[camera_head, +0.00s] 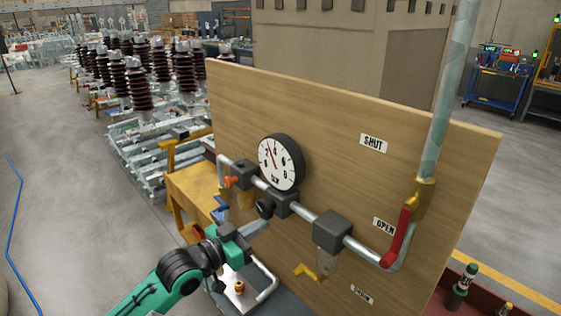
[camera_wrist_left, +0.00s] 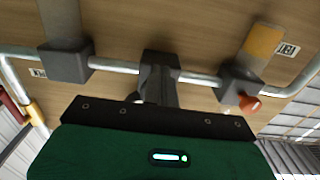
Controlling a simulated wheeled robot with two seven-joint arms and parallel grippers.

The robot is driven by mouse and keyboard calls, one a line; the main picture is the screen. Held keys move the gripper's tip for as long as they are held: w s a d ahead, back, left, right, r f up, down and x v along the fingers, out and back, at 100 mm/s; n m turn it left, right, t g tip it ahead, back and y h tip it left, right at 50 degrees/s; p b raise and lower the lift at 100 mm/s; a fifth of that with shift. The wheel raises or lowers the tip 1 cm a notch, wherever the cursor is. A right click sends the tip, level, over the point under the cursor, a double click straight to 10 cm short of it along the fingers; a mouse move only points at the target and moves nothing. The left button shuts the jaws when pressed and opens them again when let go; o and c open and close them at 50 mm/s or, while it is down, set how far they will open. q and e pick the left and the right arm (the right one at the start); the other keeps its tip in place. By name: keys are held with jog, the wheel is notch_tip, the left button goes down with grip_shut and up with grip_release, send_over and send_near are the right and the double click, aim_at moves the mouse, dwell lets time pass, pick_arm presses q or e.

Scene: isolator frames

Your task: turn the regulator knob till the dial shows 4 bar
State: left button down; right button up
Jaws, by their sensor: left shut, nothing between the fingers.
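The round white dial (camera_head: 280,162) with a black rim sits on the pipe on the wooden board. Its thin red needle points up and slightly left, near the 2 and 4 marks; the exact reading is too small to tell. The black regulator knob (camera_head: 265,208) sticks out from the dark regulator block (camera_head: 284,203) below the dial. My left gripper (camera_head: 256,227) is shut and empty, just below the knob; I cannot tell whether it touches. In the left wrist view, the shut fingers (camera_wrist_left: 157,88) are in front of the regulator block (camera_wrist_left: 160,57), and the knob is hidden.
A red lever (camera_head: 398,238) is on the pipe at right, by the OPEN label. An orange knob (camera_head: 231,182) is left of the regulator. A grey block (camera_head: 332,231) with a yellow lever (camera_head: 305,271) below is to the right. A bent metal handle (camera_head: 266,283) is below my gripper.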

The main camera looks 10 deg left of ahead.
pick_arm(q)
jog(key=shift+w+a+r, duration=0.15)
jog(key=shift+w+a, duration=0.3)
jog(key=shift+a, duration=0.05)
jog(key=f+v, duration=0.1)
jog(key=v, duration=0.5)
jog(key=shift+p, duration=0.4)
